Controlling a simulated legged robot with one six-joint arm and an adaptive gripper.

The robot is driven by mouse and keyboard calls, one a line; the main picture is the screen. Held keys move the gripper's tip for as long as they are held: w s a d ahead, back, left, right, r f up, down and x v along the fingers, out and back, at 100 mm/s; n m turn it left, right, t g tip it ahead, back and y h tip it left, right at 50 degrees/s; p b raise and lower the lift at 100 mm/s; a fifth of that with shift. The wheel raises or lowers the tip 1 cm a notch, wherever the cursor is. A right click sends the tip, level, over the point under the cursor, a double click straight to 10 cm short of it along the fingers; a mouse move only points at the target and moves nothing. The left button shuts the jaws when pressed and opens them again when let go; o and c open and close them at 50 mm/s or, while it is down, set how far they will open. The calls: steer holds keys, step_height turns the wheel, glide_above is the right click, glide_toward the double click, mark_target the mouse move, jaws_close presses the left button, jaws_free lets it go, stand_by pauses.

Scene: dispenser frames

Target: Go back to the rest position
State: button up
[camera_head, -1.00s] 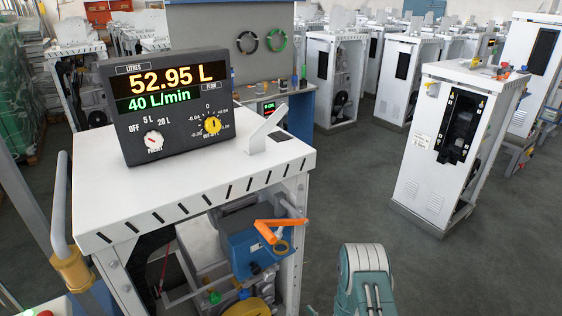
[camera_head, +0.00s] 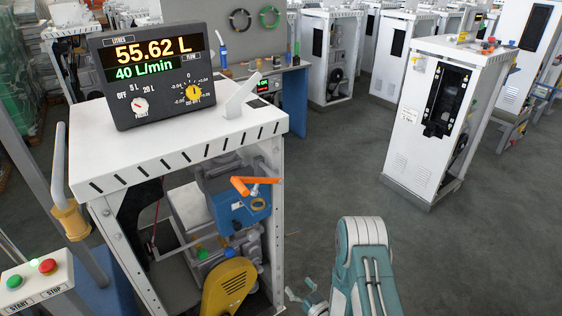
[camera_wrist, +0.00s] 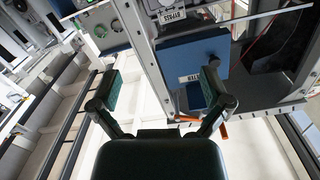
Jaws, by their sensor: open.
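My gripper (camera_wrist: 158,92) is open in the wrist view, with its two fingers spread apart and nothing between them. Beyond the fingers is a blue box (camera_wrist: 190,62) on the dispenser frame. In the head view my gripper (camera_head: 303,296) shows partly at the bottom, right of the dispenser frame and apart from it, beside my teal arm. The white dispenser frame (camera_head: 180,140) carries a dark display (camera_head: 155,72) reading 55.62 L and 40 L/min. Inside it are a blue box (camera_head: 232,212) with an orange handle (camera_head: 240,186) and a yellow cover (camera_head: 229,285).
A START/STOP button box (camera_head: 36,283) with green and red buttons stands at the lower left, near a grey rail with a yellow sleeve (camera_head: 70,219). Another white cabinet (camera_head: 425,130) stands at the right. The floor (camera_head: 330,180) between it and the frame is clear.

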steer(key=w+d+r+g+h, duration=0.25)
steer(key=w+r+h, duration=0.4)
steer(key=r, duration=0.85)
steer(key=s+d+r+m+h, duration=0.1)
steer(key=d+r, duration=0.2)
steer(key=r, duration=0.4)
steer(key=s+d+r+h, duration=0.1)
steer(key=s+d+r, duration=0.15)
steer(key=r, duration=0.45)
steer(key=s+r+m+g, duration=0.1)
steer(key=s+r, duration=0.3)
steer(key=s, duration=0.5)
steer(key=s+d+r+m+g+h, duration=0.1)
steer(key=s+r+g, duration=0.2)
steer(key=s, duration=0.6)
steer(key=s+r+m+g, duration=0.1)
steer(key=s+r, duration=0.4)
steer(key=s, duration=0.5)
steer(key=shift+d+g, duration=0.15)
steer(key=shift+g, duration=0.6)
steer(key=shift+s, duration=0.1)
